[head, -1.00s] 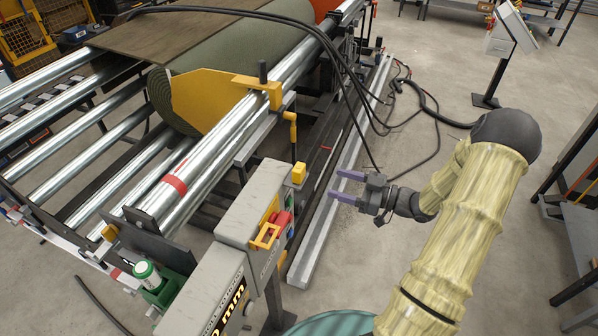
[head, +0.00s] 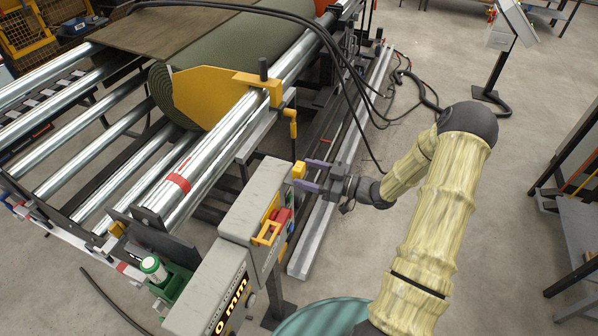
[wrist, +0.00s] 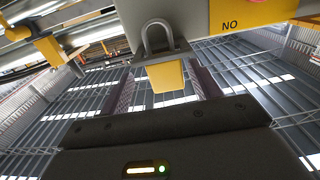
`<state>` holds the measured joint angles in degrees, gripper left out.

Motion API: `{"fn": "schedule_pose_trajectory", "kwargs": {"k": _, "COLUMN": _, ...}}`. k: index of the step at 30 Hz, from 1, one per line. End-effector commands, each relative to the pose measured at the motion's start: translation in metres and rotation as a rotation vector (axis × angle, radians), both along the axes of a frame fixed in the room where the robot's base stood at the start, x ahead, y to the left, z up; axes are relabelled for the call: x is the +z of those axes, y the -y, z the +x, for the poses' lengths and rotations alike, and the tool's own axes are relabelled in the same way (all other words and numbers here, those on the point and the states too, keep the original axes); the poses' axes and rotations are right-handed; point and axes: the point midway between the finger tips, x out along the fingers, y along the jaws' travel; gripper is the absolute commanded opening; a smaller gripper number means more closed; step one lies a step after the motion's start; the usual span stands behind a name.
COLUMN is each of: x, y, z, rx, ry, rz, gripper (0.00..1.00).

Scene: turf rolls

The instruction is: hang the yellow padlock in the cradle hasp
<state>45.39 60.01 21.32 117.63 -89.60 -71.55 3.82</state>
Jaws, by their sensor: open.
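The yellow padlock (wrist: 165,76) hangs by its grey shackle at the grey control box (wrist: 215,18) in the wrist view. In the head view it is the small yellow block (head: 299,170) at the box's far corner. My gripper (head: 305,174) is open, its purple fingers reaching toward the padlock. In the wrist view the fingers stand on either side of the padlock body, with gaps showing. The yellow cradle plate (head: 205,98) is at the roll's end, with a yellow bracket (head: 266,88) on the bar. I cannot tell which part is the hasp.
The control box (head: 256,205) carries a red and yellow switch (head: 270,228) near the padlock. Metal rollers (head: 215,140) and the green turf roll (head: 235,55) lie beyond. Black cables (head: 350,75) hang behind my gripper. Open floor (head: 440,60) lies to the right.

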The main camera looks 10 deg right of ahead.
Motion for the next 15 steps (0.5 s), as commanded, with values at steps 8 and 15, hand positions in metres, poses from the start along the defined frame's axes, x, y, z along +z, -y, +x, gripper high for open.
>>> {"fn": "schedule_pose_trajectory", "kwargs": {"k": 8, "x": 0.009, "y": -0.033, "z": 0.015, "rx": 0.004, "ry": 0.000, "rz": 0.003, "gripper": 0.64}}
{"fn": "schedule_pose_trajectory", "kwargs": {"k": 15, "x": 0.005, "y": -0.042, "z": 0.022, "rx": 0.000, "ry": 0.001, "rz": -0.001, "gripper": 0.64}}
